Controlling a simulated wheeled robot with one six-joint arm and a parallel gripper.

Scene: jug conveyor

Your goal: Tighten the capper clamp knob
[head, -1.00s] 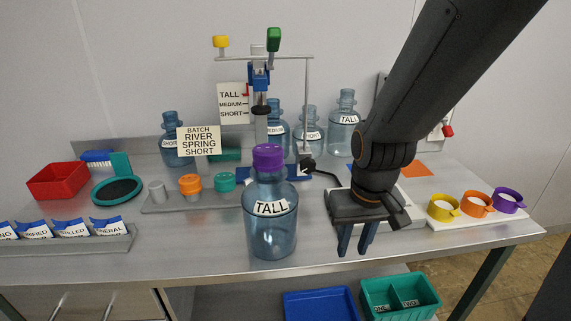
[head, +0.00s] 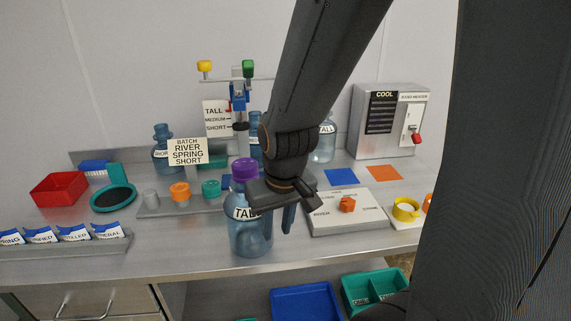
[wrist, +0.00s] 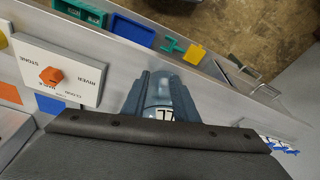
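I cannot make out the clamp knob for certain; my arm covers the area to the right of the stand. My gripper (head: 279,218) hangs fingers down at the front, overlapping the right side of the TALL jug (head: 246,240), which has a purple cap (head: 245,169). In the wrist view my fingers (wrist: 160,95) are apart, with part of the jug's label showing between them. The gripper is well in front of the capper.
A white selector panel (head: 365,218) with an orange knob (head: 347,204) lies to the right. Orange and teal caps (head: 211,188) sit on a rack at left. A batch sign (head: 187,152) stands behind them. A COOL machine (head: 388,120) is at back right.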

